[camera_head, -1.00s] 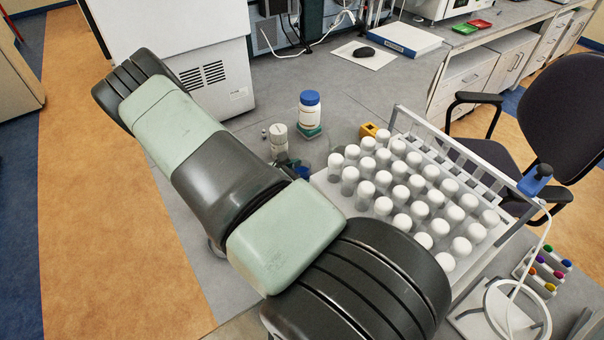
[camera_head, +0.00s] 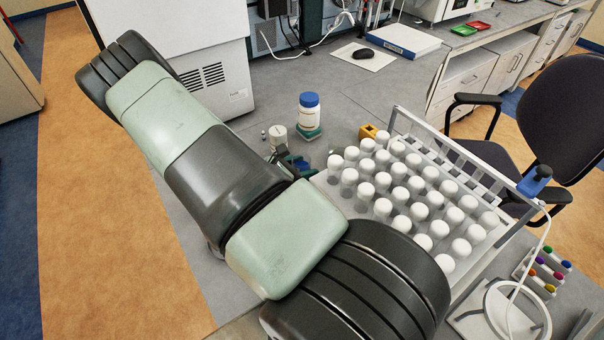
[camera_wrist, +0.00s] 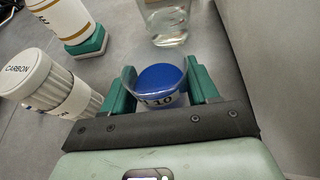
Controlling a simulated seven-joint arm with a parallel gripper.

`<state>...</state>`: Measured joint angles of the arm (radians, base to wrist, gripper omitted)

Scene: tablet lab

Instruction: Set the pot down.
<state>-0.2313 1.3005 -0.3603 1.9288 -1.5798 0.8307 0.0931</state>
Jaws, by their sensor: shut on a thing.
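Whether the pot's base touches the bench cannot be told. In the head view my arm hides most of the gripper, and only a bit of it (camera_head: 293,163) shows beside the vial rack; I cannot make out the pot there.
A jar labelled CARBON (camera_wrist: 48,86) stands close at left. A white bottle (camera_wrist: 62,18) on a green base is behind it. A clear glass of liquid (camera_wrist: 168,26) stands just beyond the pot. A rack of white-capped vials (camera_head: 412,205) fills the right. Bare bench (camera_head: 345,100) lies farther back.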

